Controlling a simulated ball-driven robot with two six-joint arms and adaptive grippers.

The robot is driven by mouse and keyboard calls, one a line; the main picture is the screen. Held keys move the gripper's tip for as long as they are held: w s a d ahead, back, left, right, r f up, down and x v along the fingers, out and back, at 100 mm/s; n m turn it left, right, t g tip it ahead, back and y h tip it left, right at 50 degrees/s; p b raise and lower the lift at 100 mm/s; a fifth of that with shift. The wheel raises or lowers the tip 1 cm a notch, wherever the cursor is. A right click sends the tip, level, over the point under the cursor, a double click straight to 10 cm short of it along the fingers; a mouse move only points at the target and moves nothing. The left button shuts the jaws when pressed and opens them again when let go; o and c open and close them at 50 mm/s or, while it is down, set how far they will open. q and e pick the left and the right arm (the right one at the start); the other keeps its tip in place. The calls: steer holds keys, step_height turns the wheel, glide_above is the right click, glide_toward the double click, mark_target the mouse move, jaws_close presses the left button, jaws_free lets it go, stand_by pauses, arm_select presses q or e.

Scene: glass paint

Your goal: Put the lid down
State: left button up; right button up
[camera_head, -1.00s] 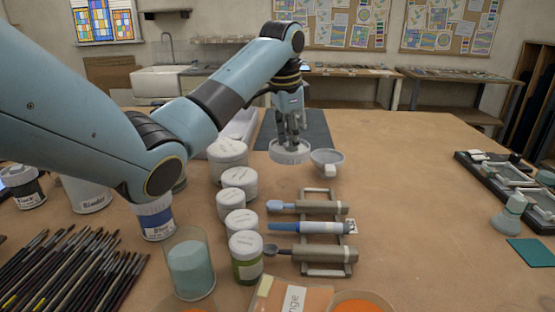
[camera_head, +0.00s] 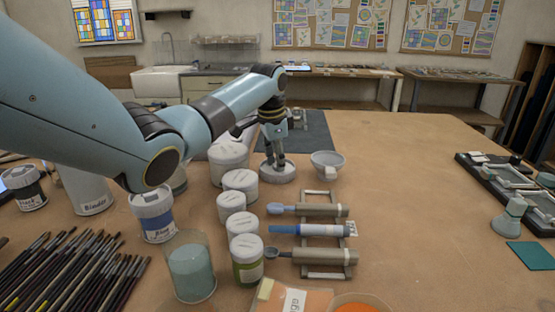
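My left gripper (camera_head: 277,165) points straight down with its fingertips at the top of a round pale lid (camera_head: 277,174). It appears shut on the lid's raised middle. The lid is level and looks to be at or very near the table top, just right of a large white-lidded jar (camera_head: 229,155) and left of a grey bowl (camera_head: 327,164). Any small gap under the lid cannot be made out. My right gripper is not in view.
Several white-lidded jars (camera_head: 240,186) stand in a line toward the front. A rack (camera_head: 319,235) with scoops and a blue-handled tool lies right of them. A dark mat (camera_head: 306,137) lies behind.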

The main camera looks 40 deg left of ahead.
mark_target(273, 174)
arm_select(q)
steer(key=o, duration=0.5)
steer(key=shift+c, duration=0.2)
step_height(273, 174, up, 12)
steer(key=s, duration=0.2)
steer(key=shift+d+b, duration=0.25)
steer(key=shift+b, duration=0.05)
steer(key=shift+s, duration=0.1)
